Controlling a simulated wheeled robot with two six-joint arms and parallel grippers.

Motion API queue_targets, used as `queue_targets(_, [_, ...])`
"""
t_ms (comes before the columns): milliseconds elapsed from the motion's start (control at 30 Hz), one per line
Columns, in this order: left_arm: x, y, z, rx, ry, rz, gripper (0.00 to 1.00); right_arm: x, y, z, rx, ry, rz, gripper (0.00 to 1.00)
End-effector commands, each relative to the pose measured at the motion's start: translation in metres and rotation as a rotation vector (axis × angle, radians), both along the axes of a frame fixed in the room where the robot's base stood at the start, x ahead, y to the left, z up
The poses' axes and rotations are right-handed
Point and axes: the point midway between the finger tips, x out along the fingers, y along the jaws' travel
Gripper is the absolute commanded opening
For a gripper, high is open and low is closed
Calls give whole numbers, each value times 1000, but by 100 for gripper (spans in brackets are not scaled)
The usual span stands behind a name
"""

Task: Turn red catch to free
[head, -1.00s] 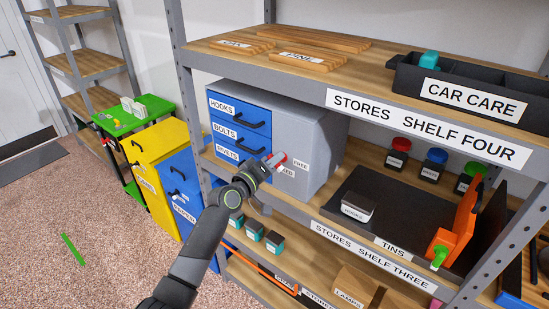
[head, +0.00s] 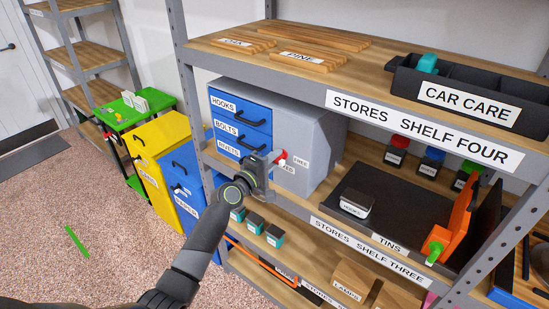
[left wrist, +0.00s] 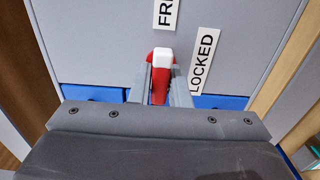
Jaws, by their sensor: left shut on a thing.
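The red catch (head: 282,159) with a white tip is on the grey side of the small drawer cabinet (head: 307,130). My left gripper (head: 275,159) is at that side, shut on the catch. In the left wrist view the catch (left wrist: 160,78) stands between the two fingers of the gripper (left wrist: 159,84). Its white tip points up in that view, towards the FREE label (left wrist: 166,13). The LOCKED label (left wrist: 203,62) is to its right. In the head view the gripper hides much of the catch and part of the LOCKED label. My right gripper is not in view.
The cabinet's blue drawers (head: 240,128) are closed. Shelf four (head: 370,105) lies above the gripper. A steel upright (head: 185,80) stands left of the cabinet. A dark tray (head: 390,220) with a small box (head: 356,206) is to the right.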

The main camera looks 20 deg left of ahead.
Motion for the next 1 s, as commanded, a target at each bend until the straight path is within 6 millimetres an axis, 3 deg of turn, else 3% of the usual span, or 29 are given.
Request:
queue_targets(467, [0,0,-1,-13,7,0,0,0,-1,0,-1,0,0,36])
queue_targets(500, [0,0,-1,-13,7,0,19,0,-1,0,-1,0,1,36])
queue_targets(633, [0,0,-1,-13,7,0,36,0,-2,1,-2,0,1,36])
queue_targets(1000, [-4,2,-1,-12,5,0,36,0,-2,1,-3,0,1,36])
